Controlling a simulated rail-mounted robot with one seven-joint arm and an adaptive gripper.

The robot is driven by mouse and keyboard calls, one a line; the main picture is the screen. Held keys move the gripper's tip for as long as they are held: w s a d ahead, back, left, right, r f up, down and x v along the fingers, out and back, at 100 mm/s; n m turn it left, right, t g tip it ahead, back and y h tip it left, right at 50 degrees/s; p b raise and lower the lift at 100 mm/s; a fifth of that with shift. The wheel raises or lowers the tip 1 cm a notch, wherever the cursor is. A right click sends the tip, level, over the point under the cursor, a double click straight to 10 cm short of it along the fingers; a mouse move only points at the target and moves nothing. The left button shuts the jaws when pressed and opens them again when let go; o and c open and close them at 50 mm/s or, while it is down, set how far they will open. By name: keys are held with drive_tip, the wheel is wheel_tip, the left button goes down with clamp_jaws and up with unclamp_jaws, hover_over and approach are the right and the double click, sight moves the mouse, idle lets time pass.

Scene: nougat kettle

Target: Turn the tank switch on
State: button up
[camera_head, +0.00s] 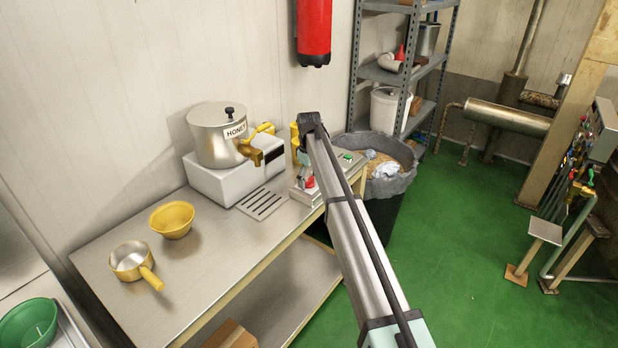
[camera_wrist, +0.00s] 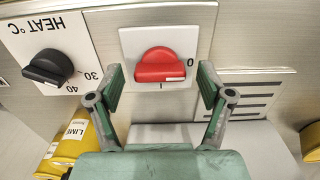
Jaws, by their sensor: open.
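The tank switch is a red rotary knob (camera_wrist: 162,66) on a white square plate, upper middle in the wrist view. My gripper (camera_wrist: 161,82) is open, with one green-padded finger on each side of the knob's lower part. No contact with the knob shows. In the head view a red knob (camera_head: 309,182) shows on the bench beside my arm, which hides most of the gripper.
A black HEAT °C dial (camera_wrist: 48,67) is left of the switch, yellow LIME containers (camera_wrist: 72,138) below it. A slotted grille (camera_wrist: 248,92) is on the right. In the head view, a HONEY pot (camera_head: 219,138), yellow bowl (camera_head: 172,221) and yellow-handled pan (camera_head: 131,262) stand along the bench.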

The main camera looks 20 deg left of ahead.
drive_tip(key=c, duration=1.2)
drive_tip(key=shift+o, duration=0.2)
drive_tip(key=shift+m, duration=0.4)
drive_tip(key=m+b, duration=0.1)
drive_tip(key=m, duration=0.2)
drive_tip(key=shift+f+m+b, duration=0.1)
drive_tip(key=shift+m+b, duration=0.2)
drive_tip(key=m+b, duration=0.1)
drive_tip(key=m, duration=0.8)
drive_tip(key=shift+b, duration=0.4)
drive_tip(key=shift+m, duration=2.3)
